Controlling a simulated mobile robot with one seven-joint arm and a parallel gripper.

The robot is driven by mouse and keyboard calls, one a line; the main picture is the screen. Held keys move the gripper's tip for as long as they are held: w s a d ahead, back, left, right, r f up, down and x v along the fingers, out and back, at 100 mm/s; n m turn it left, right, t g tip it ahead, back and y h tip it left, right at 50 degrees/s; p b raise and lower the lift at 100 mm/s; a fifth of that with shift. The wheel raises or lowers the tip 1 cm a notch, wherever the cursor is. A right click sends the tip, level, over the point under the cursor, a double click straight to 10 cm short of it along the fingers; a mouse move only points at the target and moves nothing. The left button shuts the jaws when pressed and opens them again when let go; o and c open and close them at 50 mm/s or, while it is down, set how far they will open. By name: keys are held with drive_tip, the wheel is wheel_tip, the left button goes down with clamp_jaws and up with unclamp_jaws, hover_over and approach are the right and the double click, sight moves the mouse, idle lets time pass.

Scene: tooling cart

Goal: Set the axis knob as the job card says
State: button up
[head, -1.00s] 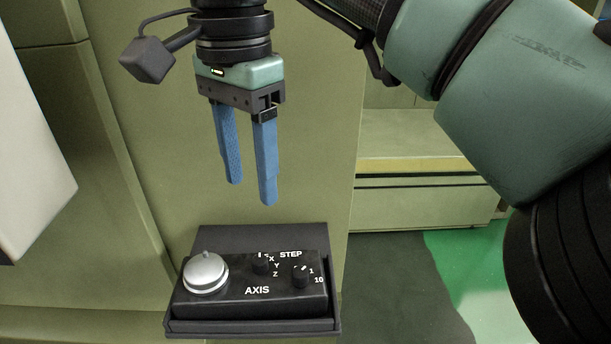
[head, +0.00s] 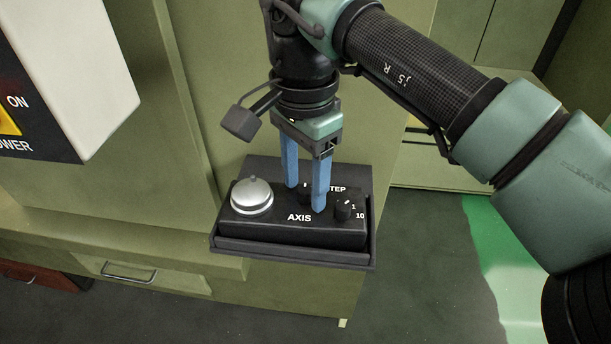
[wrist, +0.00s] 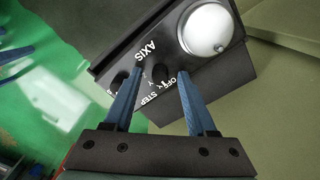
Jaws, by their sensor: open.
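The fingers cover part of the axis labels, and the knob's setting is not clear. The step knob (wrist: 119,80) sits beside one finger. No job card is visible.
The box sits in a dark tray (head: 290,254) on the green cabinet front. A white and black panel with a yellow power switch (head: 8,122) is at the upper left. Drawers (head: 130,272) lie below left. Open floor (head: 420,270) is to the right.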

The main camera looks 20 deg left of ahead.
clamp_jaws()
drive_tip(key=shift+m, duration=0.4)
drive_tip(key=m, duration=1.1)
drive_tip(key=shift+w+b, duration=0.1)
drive_tip(key=shift+b, duration=0.25)
drive_tip(key=m, duration=0.6)
drive_tip(key=shift+b, duration=0.3)
drive_tip(key=m, duration=0.6)
drive_tip(key=shift+b, duration=0.35)
